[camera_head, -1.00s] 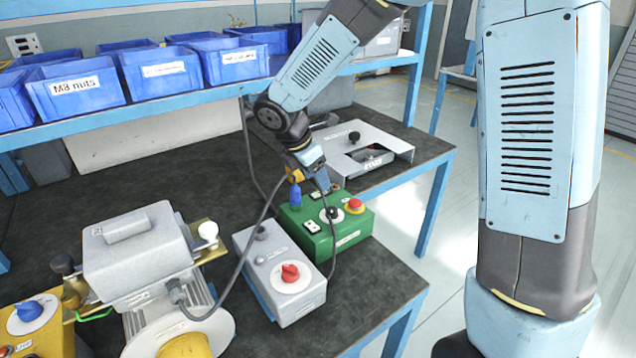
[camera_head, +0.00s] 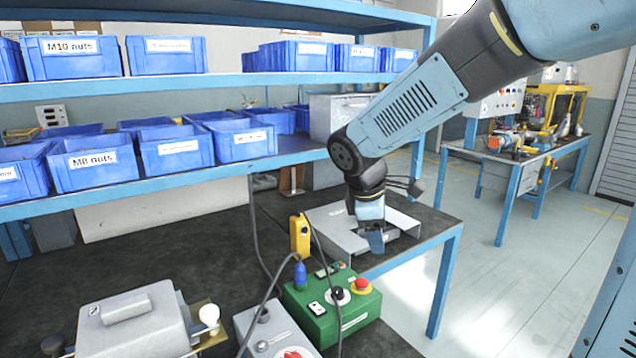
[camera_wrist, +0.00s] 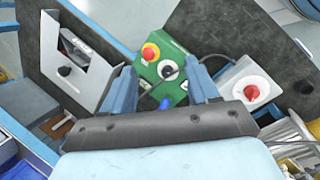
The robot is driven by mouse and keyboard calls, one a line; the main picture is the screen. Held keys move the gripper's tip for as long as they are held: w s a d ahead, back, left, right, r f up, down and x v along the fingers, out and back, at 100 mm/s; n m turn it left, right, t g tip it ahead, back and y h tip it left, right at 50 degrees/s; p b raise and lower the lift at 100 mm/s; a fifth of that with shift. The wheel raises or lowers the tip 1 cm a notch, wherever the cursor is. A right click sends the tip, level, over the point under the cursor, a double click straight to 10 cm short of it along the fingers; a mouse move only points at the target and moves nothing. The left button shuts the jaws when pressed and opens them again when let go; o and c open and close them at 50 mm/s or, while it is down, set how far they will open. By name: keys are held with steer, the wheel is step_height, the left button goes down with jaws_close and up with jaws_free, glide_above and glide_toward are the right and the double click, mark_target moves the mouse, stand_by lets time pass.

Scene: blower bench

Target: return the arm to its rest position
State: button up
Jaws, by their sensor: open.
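My arm comes in from the upper right in the head view. My gripper (camera_head: 376,240) hangs over the grey tray-like fixture (camera_head: 400,235) at the bench's right end, with its fingers pointing down and partly hidden by its wrist. In the wrist view the two blue fingers of my gripper (camera_wrist: 162,72) stand apart, with nothing between them. Beyond them is the green control box (camera_wrist: 160,68) with a red button and a black knob. The gripper touches nothing that I can see.
A yellow box (camera_head: 300,235) stands behind the blue plug (camera_head: 300,274), with cables nearby. The grey box with a red knob (camera_head: 262,330) and grey machine (camera_head: 135,325) are at front left. Blue bins (camera_head: 95,170) line the shelves behind. Open floor (camera_head: 490,280) lies right.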

steer(key=s+d+r+m+t+y, duration=0.1)
steer(key=s+d+r+m, duration=0.2)
steer(key=s+d+m, duration=0.2)
steer(key=s+d+r+m+t+y, duration=0.1)
steer(key=s+d+r+m, duration=0.3)
steer(key=s+m, duration=0.6)
steer(key=shift+s+d+m+t+y, duration=0.3)
steer(key=shift+s+d+y, duration=0.35)
steer(key=shift+d, duration=0.55)
steer(key=shift+s, duration=0.1)
steer(key=shift+c, duration=1.3)
steer(key=shift+a, duration=0.1)
steer(key=shift+c, duration=0.3)
